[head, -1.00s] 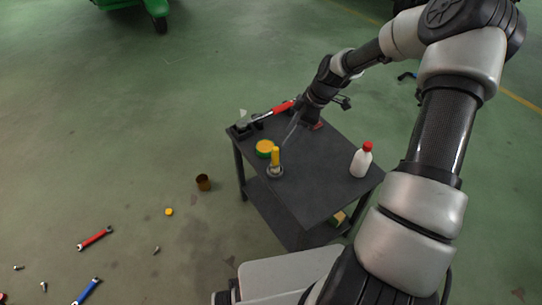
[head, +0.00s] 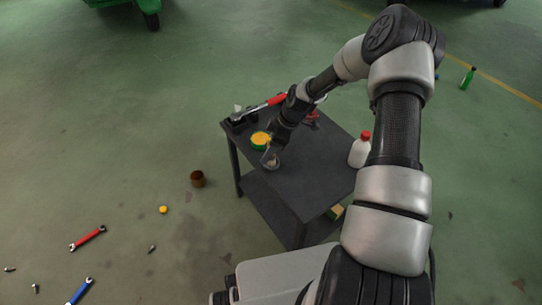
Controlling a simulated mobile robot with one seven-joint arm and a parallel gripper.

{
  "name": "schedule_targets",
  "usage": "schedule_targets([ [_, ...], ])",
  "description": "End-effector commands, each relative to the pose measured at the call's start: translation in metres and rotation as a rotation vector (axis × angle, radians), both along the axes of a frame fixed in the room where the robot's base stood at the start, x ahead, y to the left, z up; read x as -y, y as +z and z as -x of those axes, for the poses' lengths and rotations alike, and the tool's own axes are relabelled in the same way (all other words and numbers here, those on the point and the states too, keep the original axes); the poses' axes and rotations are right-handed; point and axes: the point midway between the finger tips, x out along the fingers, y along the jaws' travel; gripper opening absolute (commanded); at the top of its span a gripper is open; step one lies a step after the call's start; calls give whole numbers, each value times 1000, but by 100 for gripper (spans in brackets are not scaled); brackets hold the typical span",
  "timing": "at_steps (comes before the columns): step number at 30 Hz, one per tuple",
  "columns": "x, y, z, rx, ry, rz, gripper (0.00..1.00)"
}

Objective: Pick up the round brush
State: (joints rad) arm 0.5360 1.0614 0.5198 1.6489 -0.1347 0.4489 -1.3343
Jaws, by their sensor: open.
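A brown can (head: 197,179) and wrenches lie on the floor.

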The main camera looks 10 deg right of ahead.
Motion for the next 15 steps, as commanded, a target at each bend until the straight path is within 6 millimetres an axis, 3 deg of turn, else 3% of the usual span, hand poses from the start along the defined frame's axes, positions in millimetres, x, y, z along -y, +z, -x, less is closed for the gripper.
schedule_targets([
  [3, -4, -12, -2, 0, 0, 1, 43],
  [9, -4, -12, -2, 1, -2, 1, 43],
  [15, -4, -12, -2, 1, -1, 0, 11],
])
